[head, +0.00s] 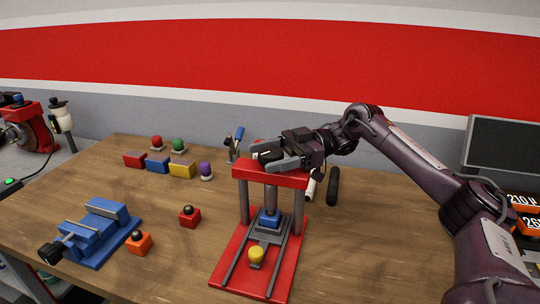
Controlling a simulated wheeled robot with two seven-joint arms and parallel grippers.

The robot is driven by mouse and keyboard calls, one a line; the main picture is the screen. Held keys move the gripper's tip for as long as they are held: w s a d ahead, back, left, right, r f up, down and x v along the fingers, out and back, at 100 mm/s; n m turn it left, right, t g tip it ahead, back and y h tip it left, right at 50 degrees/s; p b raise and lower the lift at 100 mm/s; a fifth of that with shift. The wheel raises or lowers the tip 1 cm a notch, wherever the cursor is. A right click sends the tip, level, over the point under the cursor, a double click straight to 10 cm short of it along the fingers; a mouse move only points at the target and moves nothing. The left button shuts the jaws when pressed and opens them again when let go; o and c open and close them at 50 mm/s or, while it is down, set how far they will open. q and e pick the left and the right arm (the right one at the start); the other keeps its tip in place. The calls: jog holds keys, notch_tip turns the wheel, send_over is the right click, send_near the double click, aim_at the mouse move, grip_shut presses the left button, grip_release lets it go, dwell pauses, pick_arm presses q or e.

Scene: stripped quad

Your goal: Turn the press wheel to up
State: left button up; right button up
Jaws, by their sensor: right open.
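The red press (271,230) stands on the wooden table, with its top plate on dark posts and a blue block (269,218) on its bed. A yellow knob (256,254) sits at the front of the bed. My right gripper (264,161) is open, right above the press's top plate. Red parts, probably the press wheel (262,143), show only in small pieces behind the gripper; the wheel's angle is hidden. I cannot tell whether the fingers touch it. My left gripper is not in view.
A blue vise (95,232) lies at left, near an orange block (139,242) and a red block (190,216). Coloured blocks and knobs (170,165) line the back left. A black-handled tool (333,187) lies right of the press. The table's front right is clear.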

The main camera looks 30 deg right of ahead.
aim_at(282, 152)
jog(key=shift+d, duration=0.2)
jog(key=shift+s+d+b, duration=0.2)
jog(key=shift+d+b, duration=0.3)
jog(key=shift+d, duration=0.8)
jog(key=shift+s+d, duration=0.2)
jog(key=shift+d, duration=1)
jog(key=shift+s+d, duration=0.2)
jog(key=shift+d, duration=1)
